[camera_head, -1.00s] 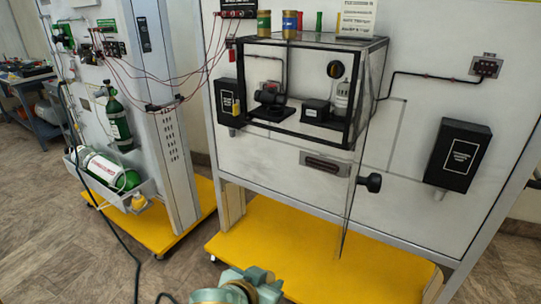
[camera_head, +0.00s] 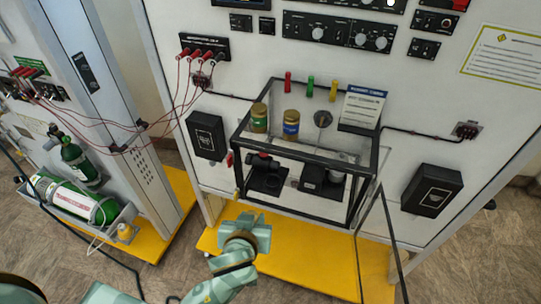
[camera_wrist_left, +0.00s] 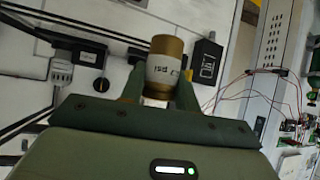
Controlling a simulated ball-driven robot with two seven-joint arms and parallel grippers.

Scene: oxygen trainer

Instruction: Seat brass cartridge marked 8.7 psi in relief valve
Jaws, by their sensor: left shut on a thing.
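My left gripper (camera_head: 247,228) is in front of the yellow base, below and left of the clear case (camera_head: 300,207). The left wrist view shows it shut on a brass cartridge (camera_wrist_left: 167,70) with a white label; "7 psi" is partly readable. I cannot make the cartridge out in the head view. Inside the case are a black fitting (camera_head: 265,172) on the left and a black block (camera_head: 321,180) on the right. I cannot tell which is the relief valve. My right gripper is not in view.
Green-labelled (camera_head: 259,118) and blue-labelled (camera_head: 291,124) brass pieces stand on the case top. A framed clear door (camera_head: 378,240) hangs open at the case's right. Black boxes (camera_head: 207,136) and (camera_head: 432,190) flank the case.

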